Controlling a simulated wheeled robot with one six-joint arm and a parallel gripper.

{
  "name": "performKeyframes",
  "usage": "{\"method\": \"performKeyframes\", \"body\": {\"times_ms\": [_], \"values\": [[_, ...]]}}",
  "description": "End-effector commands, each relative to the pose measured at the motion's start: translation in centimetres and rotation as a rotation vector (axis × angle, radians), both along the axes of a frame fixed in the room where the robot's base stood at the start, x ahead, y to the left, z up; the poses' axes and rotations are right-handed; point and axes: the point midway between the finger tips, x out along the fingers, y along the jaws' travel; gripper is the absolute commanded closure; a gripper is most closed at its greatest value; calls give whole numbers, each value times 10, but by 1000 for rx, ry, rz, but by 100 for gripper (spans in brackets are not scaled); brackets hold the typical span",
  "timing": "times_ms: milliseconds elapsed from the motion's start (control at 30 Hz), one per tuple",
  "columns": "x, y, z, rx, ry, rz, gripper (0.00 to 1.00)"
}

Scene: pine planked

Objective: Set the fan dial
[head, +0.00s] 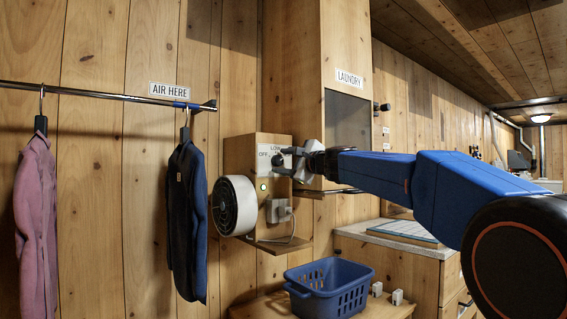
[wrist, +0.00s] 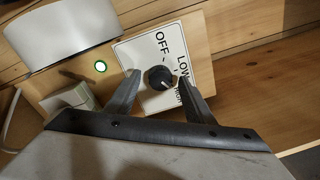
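The fan dial is a round black knob (wrist: 159,78) on a white plate (wrist: 131,58) lettered OFF and LOW, with a third word partly hidden by a finger. Its exact pointing is too small to tell. My gripper (head: 287,162) is at the front of the wooden control box (head: 240,156). In the wrist view its two fingers stand apart, one on each side of the knob, with gaps showing, so it is open. The white fan (head: 234,206) sits on the box's left side; its housing also shows in the wrist view (wrist: 62,36). A green light (wrist: 100,66) is lit beside the plate.
A plugged-in socket (head: 279,211) with a cable is below the dial. A dark jacket (head: 187,222) and a pink garment (head: 37,218) hang from a rail (head: 100,95) at left. A blue basket (head: 330,288) stands on a wooden bench below.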

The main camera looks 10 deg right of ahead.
Motion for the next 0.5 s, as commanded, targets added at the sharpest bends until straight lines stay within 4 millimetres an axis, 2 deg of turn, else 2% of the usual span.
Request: {"method": "performKeyframes", "body": {"times_ms": [167,267,500], "values": [[-4,-2,1,0,-1,0,52],[-13,-6,1,0,-2,-1,52],[-51,-24,-1,0,-2,-2,52]]}}
